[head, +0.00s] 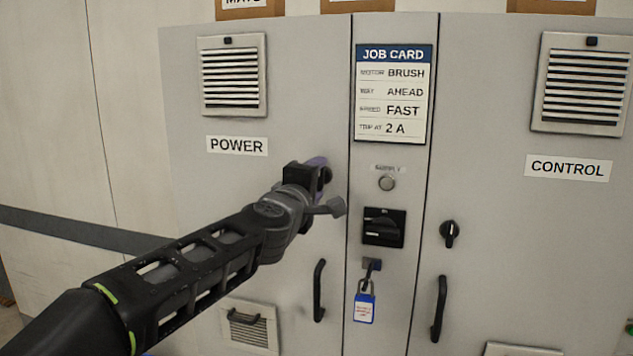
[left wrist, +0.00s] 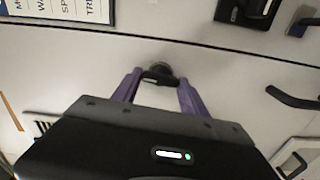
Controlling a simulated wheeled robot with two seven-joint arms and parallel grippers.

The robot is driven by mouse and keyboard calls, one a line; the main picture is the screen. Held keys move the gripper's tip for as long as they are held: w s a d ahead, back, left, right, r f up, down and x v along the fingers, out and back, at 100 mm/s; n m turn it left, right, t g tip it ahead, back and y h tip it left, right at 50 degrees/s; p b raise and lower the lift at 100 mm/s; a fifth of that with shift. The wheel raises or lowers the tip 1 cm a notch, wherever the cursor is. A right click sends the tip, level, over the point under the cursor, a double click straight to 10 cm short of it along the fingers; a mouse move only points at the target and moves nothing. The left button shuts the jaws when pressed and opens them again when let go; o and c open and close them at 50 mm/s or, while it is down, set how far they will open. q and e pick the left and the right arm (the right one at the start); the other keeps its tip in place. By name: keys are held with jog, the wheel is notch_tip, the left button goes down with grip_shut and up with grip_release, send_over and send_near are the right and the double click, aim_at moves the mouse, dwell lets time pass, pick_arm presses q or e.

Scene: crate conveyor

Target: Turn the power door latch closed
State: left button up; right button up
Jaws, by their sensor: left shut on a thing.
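The power door latch (left wrist: 158,74) is a small black knob on the grey power door (head: 210,210), near that door's right edge. In the left wrist view it sits between the two purple fingers of my left gripper (left wrist: 157,88), which are shut on it. In the head view my left gripper (head: 321,172) reaches the door from the left and hides most of the latch, so its exact angle is hard to tell. My right gripper is not in view.
A black rotary switch (head: 383,227) and a blue-tagged padlock (head: 365,300) are on the middle panel. The control door latch (head: 449,235) is to the right. Black handles (head: 319,290) (head: 438,308) stick out from both doors. A job card (head: 392,95) hangs above.

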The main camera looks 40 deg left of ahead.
pick_arm(q)
jog(key=shift+n, duration=0.5)
jog(key=o, duration=1.4)
jog(key=v, duration=0.7)
jog(key=shift+s+d+p, duration=0.15)
jog(key=shift+s+p, duration=0.2)
